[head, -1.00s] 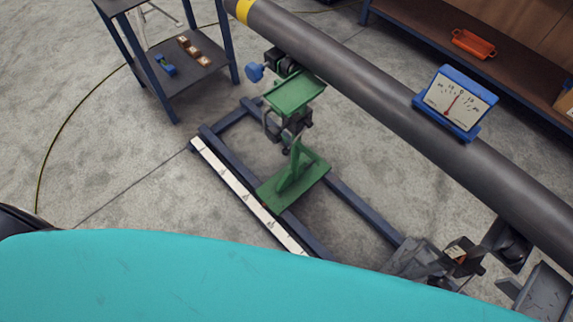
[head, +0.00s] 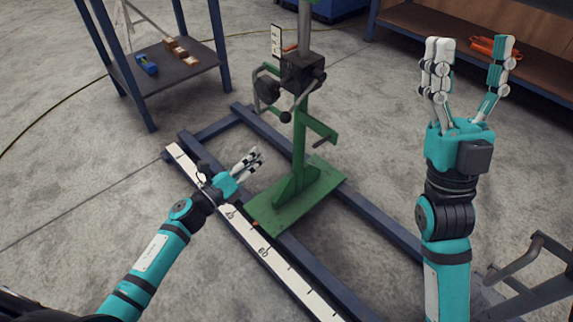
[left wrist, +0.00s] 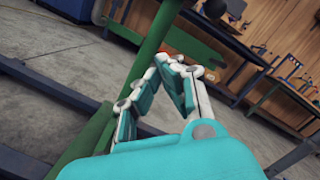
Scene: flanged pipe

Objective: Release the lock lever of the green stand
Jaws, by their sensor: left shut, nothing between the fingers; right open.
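The green stand (head: 299,150) stands upright in the middle of the head view on its green base plate (head: 265,215). A black block (head: 302,72) with a black handwheel sits on its post. A grey lever with a black ball end (head: 286,117) hangs below the block; I cannot tell for certain that it is the lock lever. My left gripper (head: 256,155) is shut and empty, left of the post and below the lever, apart from both. The left wrist view shows its fingers (left wrist: 166,60) before the green post (left wrist: 155,35). My right gripper (head: 470,45) is open and raised at the right.
The stand's base plate rests on a dark blue floor frame (head: 370,220), with a white scale strip (head: 262,248) along its left rail. A blue-legged shelf table (head: 170,75) is at upper left. A wooden bench (head: 430,40) with an orange tray is at upper right.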

